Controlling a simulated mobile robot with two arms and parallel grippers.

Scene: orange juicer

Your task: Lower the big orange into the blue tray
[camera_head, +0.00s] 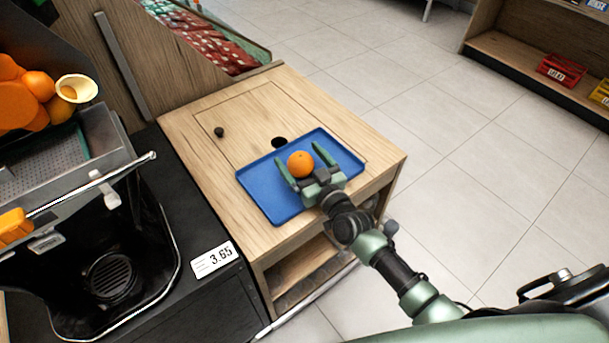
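The big orange (301,164) is at the middle of the blue tray (262,184), in or just above it; I cannot tell if it touches the tray floor. The tray lies flat on the wooden counter. My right gripper (297,151) reaches in from the lower right, with its two green fingers on either side of the orange. The fingers stand wider than the orange, with a small gap on the right side; the left finger is very close to it. My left gripper is not in view.
A juicer (110,275) with several oranges (38,86) stands at the left, beside a price label (213,260). The wooden counter (200,170) has a round hole and a dark knob behind the tray. Open tiled floor lies to the right, with a shelf (510,60) beyond.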

